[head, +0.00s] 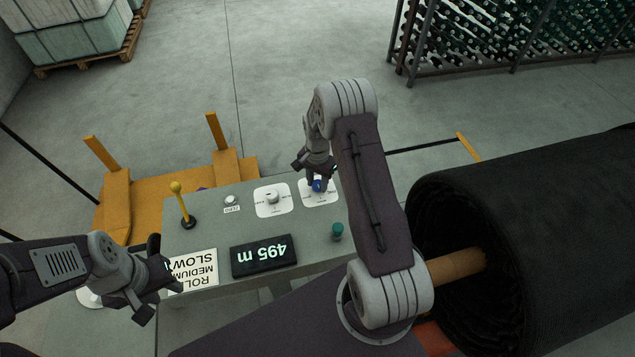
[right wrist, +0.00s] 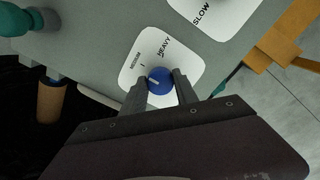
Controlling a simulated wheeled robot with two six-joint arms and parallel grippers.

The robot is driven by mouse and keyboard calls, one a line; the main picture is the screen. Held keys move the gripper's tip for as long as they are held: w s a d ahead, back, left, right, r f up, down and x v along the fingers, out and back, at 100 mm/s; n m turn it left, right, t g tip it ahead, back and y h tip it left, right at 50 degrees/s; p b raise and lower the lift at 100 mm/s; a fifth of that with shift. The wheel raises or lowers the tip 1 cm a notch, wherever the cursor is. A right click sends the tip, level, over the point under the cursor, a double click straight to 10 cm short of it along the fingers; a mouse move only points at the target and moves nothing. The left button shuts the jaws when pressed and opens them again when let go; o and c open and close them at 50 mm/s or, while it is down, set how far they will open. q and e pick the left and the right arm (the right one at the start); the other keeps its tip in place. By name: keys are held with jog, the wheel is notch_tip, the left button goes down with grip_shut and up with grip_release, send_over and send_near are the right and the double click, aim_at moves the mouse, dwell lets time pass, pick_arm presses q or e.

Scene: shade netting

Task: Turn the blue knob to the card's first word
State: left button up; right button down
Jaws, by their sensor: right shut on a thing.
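The blue knob (head: 318,184) sits on a white dial plate on the grey control panel. In the right wrist view the blue knob (right wrist: 160,79) is between the fingers of my right gripper (right wrist: 161,90), which is shut on it. Its white pointer mark faces roughly left there; the plate (right wrist: 186,53) reads HEAVY, with a smaller word beside it. The card (head: 193,270) lies upside down in the head view; its lines show ROLL, MEDIUM and SLOW, partly hidden by my left gripper. My left gripper (head: 157,281) is open and empty by the card.
The panel (head: 220,238) also carries a yellow lever (head: 180,203), a white knob (head: 272,197), a small button (head: 231,200), a green knob (head: 337,231) and a display (head: 264,256) reading 495 m.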

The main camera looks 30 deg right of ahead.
aim_at(318, 184)
jog(key=c, duration=0.9)
grip_release()
jog(key=shift+c, duration=0.2)
jog(key=shift+r, duration=0.3)
notch_tip(318, 184, up, 8)
jog(key=shift+r+b, duration=0.25)
jog(key=shift+b, duration=0.35)
